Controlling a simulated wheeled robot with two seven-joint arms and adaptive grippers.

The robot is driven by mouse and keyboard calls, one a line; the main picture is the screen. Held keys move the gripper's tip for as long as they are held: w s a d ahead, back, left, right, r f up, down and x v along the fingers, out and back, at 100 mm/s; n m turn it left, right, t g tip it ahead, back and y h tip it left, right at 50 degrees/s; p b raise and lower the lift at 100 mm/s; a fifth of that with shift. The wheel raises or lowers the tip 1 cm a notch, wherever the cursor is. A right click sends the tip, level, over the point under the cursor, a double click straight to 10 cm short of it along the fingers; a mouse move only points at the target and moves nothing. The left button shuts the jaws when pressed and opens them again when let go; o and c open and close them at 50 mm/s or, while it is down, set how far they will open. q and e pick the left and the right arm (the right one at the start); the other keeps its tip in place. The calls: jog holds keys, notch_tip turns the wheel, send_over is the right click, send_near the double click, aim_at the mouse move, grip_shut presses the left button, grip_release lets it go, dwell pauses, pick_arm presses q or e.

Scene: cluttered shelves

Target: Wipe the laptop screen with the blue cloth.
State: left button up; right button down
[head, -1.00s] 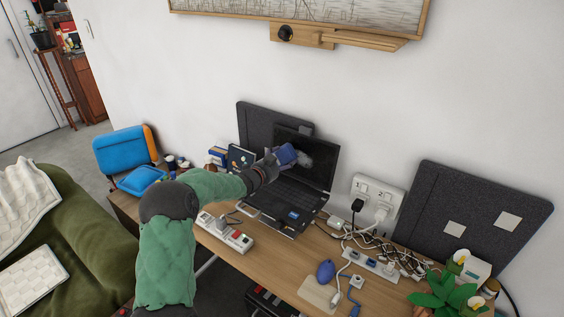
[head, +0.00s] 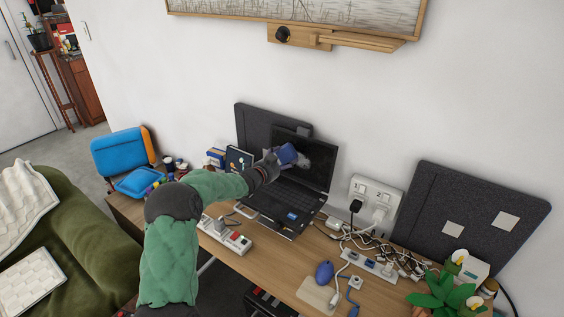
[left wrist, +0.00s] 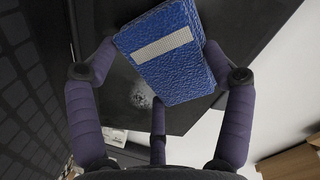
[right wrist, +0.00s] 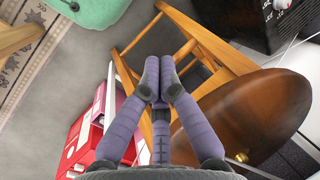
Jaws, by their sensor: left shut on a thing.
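The open black laptop (head: 286,198) stands on the wooden desk, with its screen (head: 318,170) tilted back and a pale smudge on it. My left gripper (head: 271,163) is in front of the screen's left part, shut on the blue cloth (head: 287,154). In the left wrist view the cloth (left wrist: 165,75) is a blue textured block with a pale strip, between the fingers, over the dark screen (left wrist: 225,30). A pale smudge shows just below it; I cannot tell whether cloth and screen touch. My right gripper (right wrist: 159,75) has its fingers together, empty, away from the desk.
Power strips (head: 223,234) and tangled cables (head: 385,250) lie on the desk. A grey felt panel (head: 252,125) stands behind the laptop, another (head: 480,215) at right. A plant (head: 445,287) is at the front right. A wooden stool (right wrist: 200,50) is below my right gripper.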

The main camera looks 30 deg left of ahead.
aim_at(313, 166)
pick_arm(q)
jog(key=shift+w, duration=0.2)
jog(key=shift+d, duration=0.1)
jog(key=shift+s+d+f+b, duration=0.1)
jog(key=shift+d+b, duration=0.5)
jog(key=shift+s+d+f+b, duration=0.1)
jog(key=shift+d+b, duration=0.45)
jog(key=shift+d+r+b, duration=0.15)
jog(key=shift+d+b, duration=0.3)
jog(key=shift+d, duration=0.15)
jog(key=shift+s+d+b, duration=0.1)
jog(key=shift+d+b, duration=1.25)
jog(key=shift+d, duration=0.25)
jog(key=shift+s+d, duration=0.1)
jog(key=shift+d, duration=1.85)
jog(key=shift+r, duration=0.1)
